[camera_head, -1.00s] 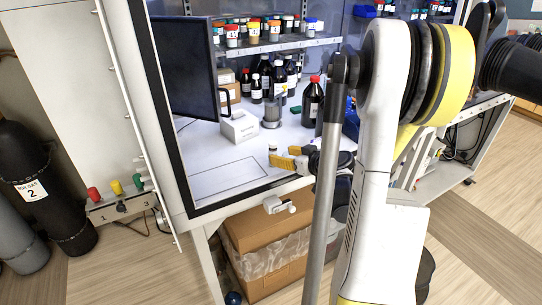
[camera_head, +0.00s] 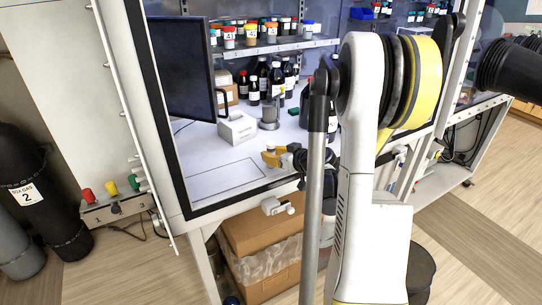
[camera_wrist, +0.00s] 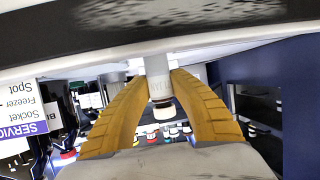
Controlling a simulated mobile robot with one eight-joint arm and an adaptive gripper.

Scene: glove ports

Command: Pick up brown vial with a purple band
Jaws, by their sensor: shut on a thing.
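My gripper (camera_head: 271,158) is low over the front of the white bench in the head view, its yellow fingers shut on a small vial (camera_head: 270,148). In the wrist view the two yellow fingers (camera_wrist: 160,88) close on the vial from both sides. The vial (camera_wrist: 158,66) shows a pale printed label, a dark ring and a white cap pointing down in the picture. Its brown glass and purple band cannot be made out. Whether it is clear of the bench cannot be told.
A white box (camera_head: 237,128) and a grey cylindrical stand (camera_head: 269,118) are behind my gripper. Dark bottles (camera_head: 276,78) stand further back, below a shelf of jars (camera_head: 250,34). A black monitor (camera_head: 183,68) is at left. The bench front left is clear.

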